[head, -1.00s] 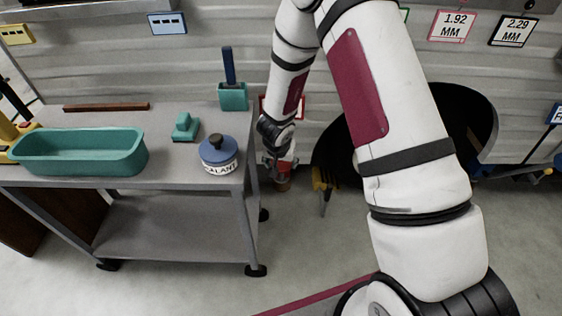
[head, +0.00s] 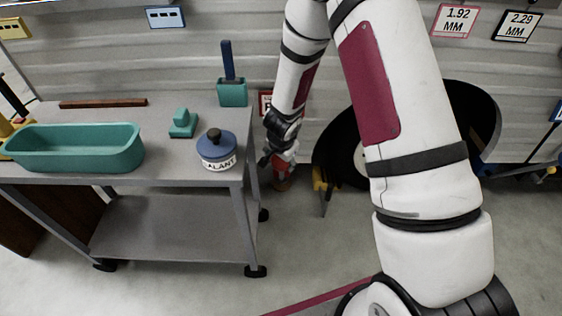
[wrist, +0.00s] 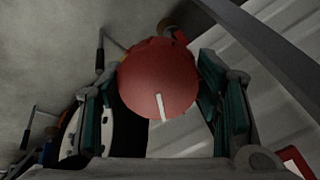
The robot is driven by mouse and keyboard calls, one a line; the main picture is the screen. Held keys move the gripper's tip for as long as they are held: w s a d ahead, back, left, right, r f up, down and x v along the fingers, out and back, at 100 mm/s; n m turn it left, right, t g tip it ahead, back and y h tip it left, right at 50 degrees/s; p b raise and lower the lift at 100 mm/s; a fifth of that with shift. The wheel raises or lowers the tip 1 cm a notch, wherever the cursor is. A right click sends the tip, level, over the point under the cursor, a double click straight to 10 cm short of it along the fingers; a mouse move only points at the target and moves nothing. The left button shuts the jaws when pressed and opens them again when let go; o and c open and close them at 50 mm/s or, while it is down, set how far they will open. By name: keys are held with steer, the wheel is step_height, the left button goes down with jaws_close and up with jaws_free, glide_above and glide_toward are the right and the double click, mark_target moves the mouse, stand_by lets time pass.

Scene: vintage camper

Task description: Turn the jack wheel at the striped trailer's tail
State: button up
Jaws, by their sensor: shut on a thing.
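A round red wheel (wrist: 158,82) with a short white mark on its face fills the middle of the wrist view. It also shows as a small red patch in the head view (head: 283,178), low in front of the trailer wall. My gripper (wrist: 160,92) has one finger on each side of the wheel and is shut on it. In the head view my gripper (head: 280,160) reaches down past the cart's right end, and the arm hides part of the trailer. The trailer's ribbed silver side (head: 300,62) spans the background.
A grey cart (head: 185,180) stands left of my gripper, with a blue sealant pot (head: 217,152), a teal tray (head: 75,160) and a teal block (head: 183,122) on it. A yellow stand (head: 320,184) and a dark wheel opening (head: 460,108) are to the right.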

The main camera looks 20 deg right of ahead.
steer(key=shift+m+b, duration=0.8)
steer(key=shift+m, duration=0.4)
steer(key=o, duration=1.2)
steer(key=shift+c, duration=0.2)
steer(key=d+v, duration=0.1)
steer(key=v, duration=1.1)
steer(key=shift+s+a, duration=0.15)
steer(key=shift+a, duration=0.15)
